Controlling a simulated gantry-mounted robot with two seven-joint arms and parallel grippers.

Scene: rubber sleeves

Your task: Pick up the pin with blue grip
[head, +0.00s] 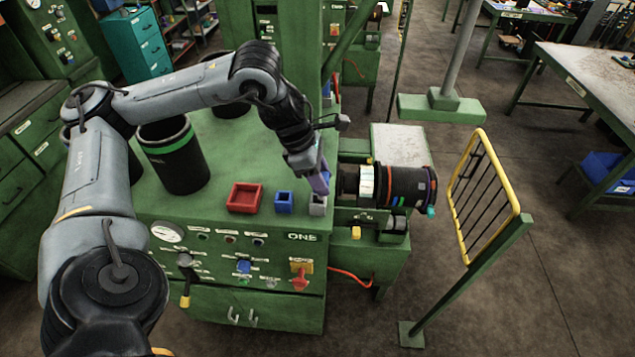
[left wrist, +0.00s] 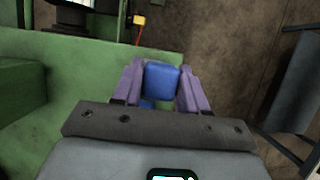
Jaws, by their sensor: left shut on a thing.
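My left gripper (head: 320,186) reaches over the right front corner of the green machine top, just above a small grey block (head: 318,204). In the left wrist view its purple fingers (left wrist: 161,85) are shut on the blue grip of the pin (left wrist: 162,80). The pin's lower part is hidden in both views, so I cannot tell whether it is still in the grey block. My right gripper is not in view.
A blue block (head: 284,203) and a red tray (head: 244,198) sit left of the grey block. A black bin with a green band (head: 172,155) stands farther left. A black roller (head: 405,187) and yellow-framed guard (head: 483,190) are to the right.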

